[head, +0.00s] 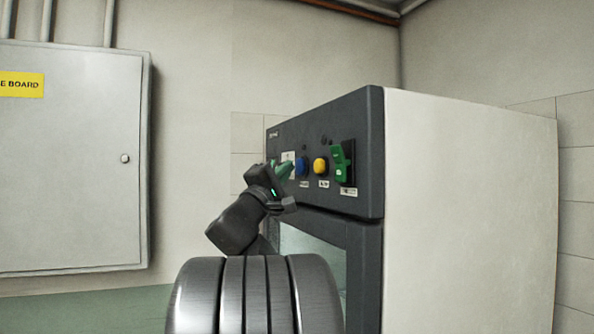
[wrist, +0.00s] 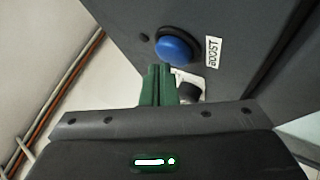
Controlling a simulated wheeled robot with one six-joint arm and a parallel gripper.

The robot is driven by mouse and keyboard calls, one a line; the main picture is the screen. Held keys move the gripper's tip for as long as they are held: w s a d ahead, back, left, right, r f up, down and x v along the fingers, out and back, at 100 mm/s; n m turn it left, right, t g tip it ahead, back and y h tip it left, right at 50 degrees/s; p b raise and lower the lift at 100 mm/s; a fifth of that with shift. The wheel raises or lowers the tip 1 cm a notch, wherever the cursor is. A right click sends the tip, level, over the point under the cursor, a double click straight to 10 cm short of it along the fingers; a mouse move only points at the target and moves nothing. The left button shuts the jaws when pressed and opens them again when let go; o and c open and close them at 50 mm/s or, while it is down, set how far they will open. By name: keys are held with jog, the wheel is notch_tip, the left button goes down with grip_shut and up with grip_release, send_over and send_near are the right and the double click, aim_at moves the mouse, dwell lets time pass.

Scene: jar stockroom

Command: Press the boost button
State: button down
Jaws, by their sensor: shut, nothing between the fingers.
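The boost button is a round blue button (wrist: 174,49) in a dark collar, with a label reading BOOST (wrist: 212,53) beside it in the wrist view. In the head view the blue button (head: 302,167) sits on the dark front panel of a large cabinet. My gripper (head: 287,168) is just left of it in the head view, its green fingers together and empty. In the wrist view the shut fingertips (wrist: 159,69) point toward the panel, just below the blue button's rim. I cannot tell whether they touch the panel.
A yellow button (head: 320,166) and a green switch (head: 341,162) are right of the blue button. A black knob (wrist: 188,92) on a white plate is close to my fingers. A grey wall box (head: 75,160) hangs at left.

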jog(key=shift+w+d+b, duration=0.15)
jog(key=shift+d+b, duration=0.3)
jog(key=shift+d, duration=0.05)
dwell(0.7)
jog(key=shift+a, duration=0.1)
jog(key=shift+s+a+b, duration=0.3)
jog(key=shift+a+b, duration=0.05)
jog(key=shift+a, duration=0.4)
jog(key=a, duration=0.1)
jog(key=s+a, duration=0.1)
jog(key=a, duration=0.1)
jog(key=a+b, duration=0.1)
jog(key=shift+s+a, duration=0.3)
jog(key=shift+a, duration=0.1)
dwell(0.6)
